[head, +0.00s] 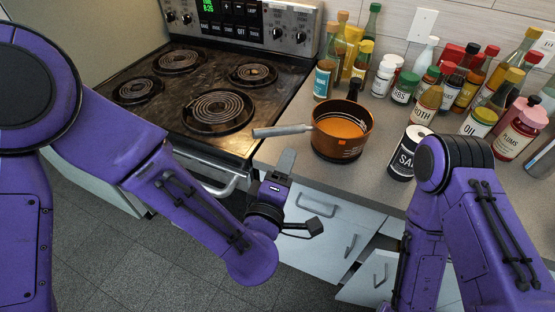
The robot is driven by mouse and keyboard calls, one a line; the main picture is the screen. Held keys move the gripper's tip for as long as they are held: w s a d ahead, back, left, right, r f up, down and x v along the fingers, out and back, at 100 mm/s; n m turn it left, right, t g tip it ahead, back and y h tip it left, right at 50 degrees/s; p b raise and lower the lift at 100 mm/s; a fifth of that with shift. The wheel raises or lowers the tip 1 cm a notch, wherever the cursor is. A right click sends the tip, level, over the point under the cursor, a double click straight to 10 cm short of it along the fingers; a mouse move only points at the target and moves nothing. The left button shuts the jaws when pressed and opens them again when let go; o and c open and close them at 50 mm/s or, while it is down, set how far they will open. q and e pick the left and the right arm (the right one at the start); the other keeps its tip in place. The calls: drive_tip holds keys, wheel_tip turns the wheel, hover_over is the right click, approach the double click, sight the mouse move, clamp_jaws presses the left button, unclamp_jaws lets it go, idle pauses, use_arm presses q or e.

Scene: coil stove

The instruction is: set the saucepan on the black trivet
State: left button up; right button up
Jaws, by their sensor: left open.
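The saucepan (342,142) is copper-brown with an orange inside. My left gripper (300,194) is open and empty. I cannot make out a black trivet in this view. My right arm comes in at the lower right, but its gripper is out of sight.
The coil stove (168,106) has several bare burners. Several bottles and jars crowd the back and right of the counter (290,145). A dark salt jar (407,158) stands right of the saucepan. A drawer (372,277) below stands partly open.

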use_arm(q)
drive_tip(key=shift+s+a+f, duration=0.1)
drive_tip(key=shift+s, duration=0.15)
drive_tip(key=shift+a, duration=0.2)
